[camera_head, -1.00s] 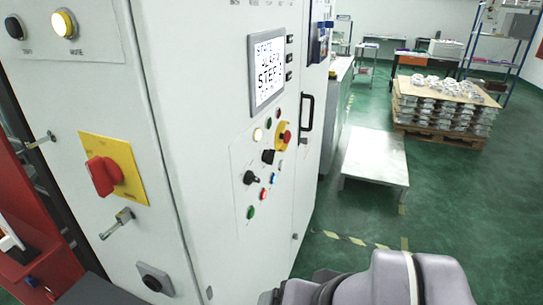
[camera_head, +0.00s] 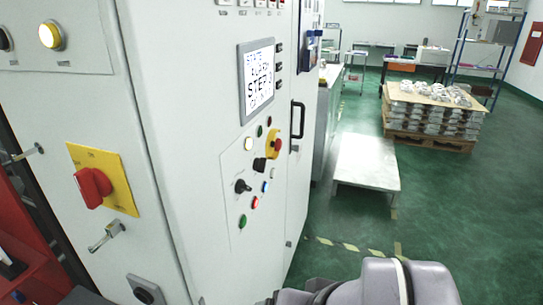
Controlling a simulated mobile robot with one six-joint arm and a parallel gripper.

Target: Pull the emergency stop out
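The emergency stop (camera_head: 275,145) is a red mushroom button on a yellow surround, on the front face of the white control cabinet (camera_head: 215,190), in the upper right of the button panel. The view is too small to tell whether it is pressed in or out. A grey part of my arm shows at the bottom right of the picture, low and apart from the cabinet. My gripper's fingers are not visible.
Around the emergency stop sit several small buttons and a black selector switch (camera_head: 242,186). A screen (camera_head: 257,80) is above them and a black door handle (camera_head: 297,119) to the right. A red rotary switch (camera_head: 94,187) is on the side face. A low white table (camera_head: 366,162) stands right of the cabinet.

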